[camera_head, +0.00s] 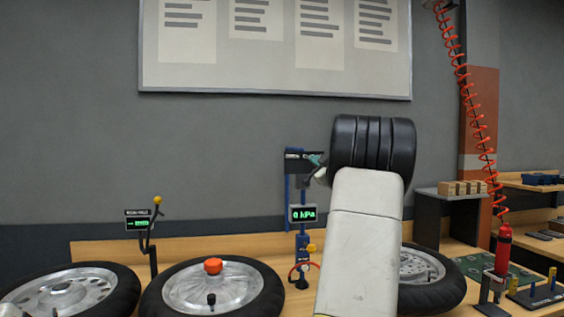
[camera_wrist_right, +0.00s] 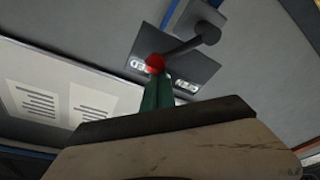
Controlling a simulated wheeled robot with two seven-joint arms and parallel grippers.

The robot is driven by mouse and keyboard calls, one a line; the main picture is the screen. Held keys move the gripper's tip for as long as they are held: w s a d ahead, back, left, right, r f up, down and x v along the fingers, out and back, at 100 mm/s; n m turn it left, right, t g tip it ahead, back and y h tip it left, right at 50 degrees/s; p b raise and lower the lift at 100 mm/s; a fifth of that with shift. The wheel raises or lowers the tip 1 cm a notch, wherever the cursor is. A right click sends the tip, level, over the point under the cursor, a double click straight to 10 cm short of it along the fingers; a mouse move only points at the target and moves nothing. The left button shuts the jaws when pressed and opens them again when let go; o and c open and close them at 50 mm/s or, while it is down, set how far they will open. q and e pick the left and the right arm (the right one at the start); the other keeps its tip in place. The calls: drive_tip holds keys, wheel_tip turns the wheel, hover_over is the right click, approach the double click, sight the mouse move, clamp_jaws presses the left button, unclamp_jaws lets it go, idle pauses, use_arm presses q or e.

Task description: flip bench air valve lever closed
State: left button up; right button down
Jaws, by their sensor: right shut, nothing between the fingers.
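In the right wrist view the valve lever is a dark grey arm (camera_wrist_right: 182,47) running from a round pivot (camera_wrist_right: 207,33) to a red knob (camera_wrist_right: 155,63). It lies over a dark plate (camera_wrist_right: 203,68) with white lettering, partly covered and not fully readable. My right gripper (camera_wrist_right: 157,82) has its green fingers together and empty, with the tips right at the red knob; I cannot tell if they touch. In the head view my right gripper (camera_head: 317,160) is at the dark valve plate (camera_head: 297,157) on the blue post, largely hidden by my wrist. My left gripper is not in view.
A green "0 kPa" display (camera_head: 302,214) sits on the post below the valve. Wheels with tyres (camera_head: 262,283) lie along the wooden bench (camera_head: 185,250). A second display (camera_head: 139,221) stands at left. A red cylinder (camera_head: 503,250) hangs from a coiled hose at right.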

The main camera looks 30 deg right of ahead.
drive_tip(key=shift+s+d+f+m+h, duration=0.1)
drive_tip(key=shift+d+f+m+h, duration=0.15)
drive_tip(key=shift+m, duration=0.3)
drive_tip(key=shift+s+d+f+m+h, duration=0.15)
drive_tip(key=shift+d+m, duration=0.2)
drive_tip(key=shift+m, duration=0.2)
drive_tip(key=shift+d, duration=0.1)
wheel_tip(320, 180, up, 4)
drive_tip(key=w+a, duration=0.1)
drive_tip(key=a, duration=0.2)
drive_tip(key=d+v, duration=0.1)
drive_tip(key=v, duration=0.8)
drive_tip(key=shift+s+a+f, duration=0.2)
drive_tip(key=shift+s+f, duration=0.1)
drive_tip(key=shift+s, duration=0.1)
